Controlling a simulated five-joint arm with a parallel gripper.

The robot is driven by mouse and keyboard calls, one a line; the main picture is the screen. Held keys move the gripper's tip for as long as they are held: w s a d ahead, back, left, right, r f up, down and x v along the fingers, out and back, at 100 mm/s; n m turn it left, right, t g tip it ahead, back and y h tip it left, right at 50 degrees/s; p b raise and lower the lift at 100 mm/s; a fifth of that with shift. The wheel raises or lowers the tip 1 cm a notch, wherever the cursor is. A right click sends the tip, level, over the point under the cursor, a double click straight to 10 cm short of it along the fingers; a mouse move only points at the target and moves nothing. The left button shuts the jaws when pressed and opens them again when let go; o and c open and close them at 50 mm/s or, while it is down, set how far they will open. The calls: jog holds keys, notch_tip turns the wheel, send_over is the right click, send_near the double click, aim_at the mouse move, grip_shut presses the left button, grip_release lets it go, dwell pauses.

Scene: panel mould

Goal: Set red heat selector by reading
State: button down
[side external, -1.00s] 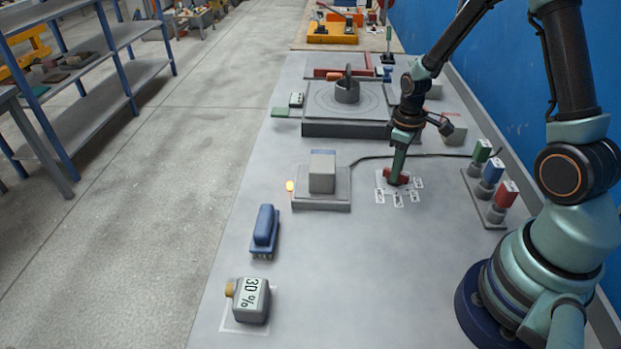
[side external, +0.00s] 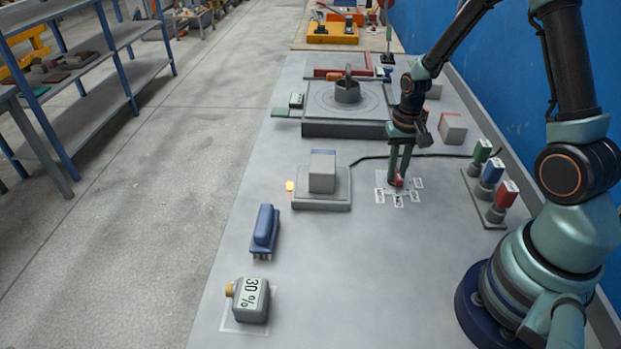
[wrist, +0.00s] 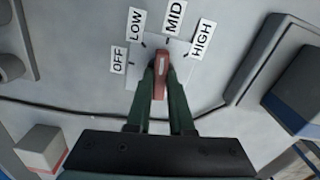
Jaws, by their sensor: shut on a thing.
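The red heat selector (wrist: 160,76) is a narrow red knob on a white plate (wrist: 181,50) with OFF, LOW, MID and HIGH labels around it. Its far end points close to the MID mark (wrist: 174,15). My gripper (wrist: 162,92) is shut on the selector, with one green finger on each side. In the side view, my gripper (side external: 398,181) stands over the small selector (side external: 397,180). A grey bottle-like block (side external: 250,299) with a yellow cap shows a sideways label reading 30 %. The fingers hide part of the selector's sides.
Green, blue and red-topped posts (side external: 490,176) stand to the right. A cable (side external: 420,155) runs behind.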

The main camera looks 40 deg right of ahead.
aim_at(397, 172)
jog(key=m, duration=0.5)
jog(key=shift+m, duration=0.3)
jog(key=m, duration=0.4)
jog(key=shift+m, duration=0.4)
jog(key=c, duration=0.8)
grip_release()
notch_tip(397, 172, up, 12)
